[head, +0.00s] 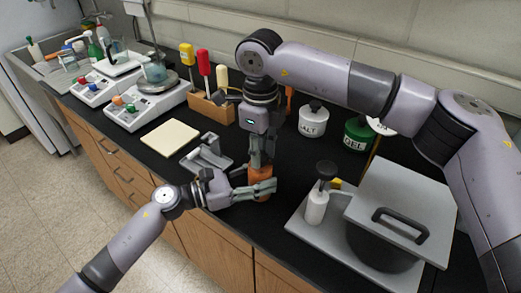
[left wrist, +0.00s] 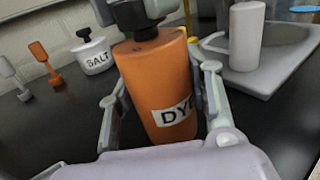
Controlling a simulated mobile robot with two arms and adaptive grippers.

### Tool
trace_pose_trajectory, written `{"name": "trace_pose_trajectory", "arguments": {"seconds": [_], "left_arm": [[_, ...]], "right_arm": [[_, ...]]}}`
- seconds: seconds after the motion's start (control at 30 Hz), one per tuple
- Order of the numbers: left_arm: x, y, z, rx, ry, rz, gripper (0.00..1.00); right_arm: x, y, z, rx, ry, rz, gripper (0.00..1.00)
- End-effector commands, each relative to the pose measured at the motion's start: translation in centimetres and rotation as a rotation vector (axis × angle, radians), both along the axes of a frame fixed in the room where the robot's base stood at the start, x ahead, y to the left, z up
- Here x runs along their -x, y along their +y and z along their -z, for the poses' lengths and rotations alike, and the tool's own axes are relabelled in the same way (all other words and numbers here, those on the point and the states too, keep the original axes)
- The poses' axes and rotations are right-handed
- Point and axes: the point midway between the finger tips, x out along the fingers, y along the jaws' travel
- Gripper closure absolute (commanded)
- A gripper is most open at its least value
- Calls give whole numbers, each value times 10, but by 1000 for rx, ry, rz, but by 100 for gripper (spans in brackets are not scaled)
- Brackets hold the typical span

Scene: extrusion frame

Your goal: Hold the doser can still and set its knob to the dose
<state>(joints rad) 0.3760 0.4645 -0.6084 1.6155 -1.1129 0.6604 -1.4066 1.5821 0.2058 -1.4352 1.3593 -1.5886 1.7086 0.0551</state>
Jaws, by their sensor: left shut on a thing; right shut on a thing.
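The doser can is an orange cylinder (left wrist: 152,75) with a white label reading "DY", the rest hidden; it also shows in the head view (head: 262,181), upright on the black bench. My left gripper (head: 262,189) is shut on the can's body, one finger on each side, as the left wrist view (left wrist: 168,120) shows. My right gripper (head: 258,158) comes down from above and is shut on the dark knob (left wrist: 144,32) at the can's top. The knob is mostly hidden by the fingers in the head view, and I cannot read its setting.
SALT (head: 312,121) and GEL (head: 357,134) jars stand behind.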

Motion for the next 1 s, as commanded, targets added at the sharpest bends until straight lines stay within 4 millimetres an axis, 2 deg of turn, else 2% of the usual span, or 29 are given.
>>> {"name": "trace_pose_trajectory", "arguments": {"seconds": [0.2,0.5,1.0], "left_arm": [[1,-1,1,-1,0,2,86],[1,-1,1,-1,0,3,86],[1,-1,1,-1,0,3,86]], "right_arm": [[0,0,0,-2,-1,179,100],[0,0,0,-2,-2,347,100],[0,0,-1,-2,-2,418,100]]}}
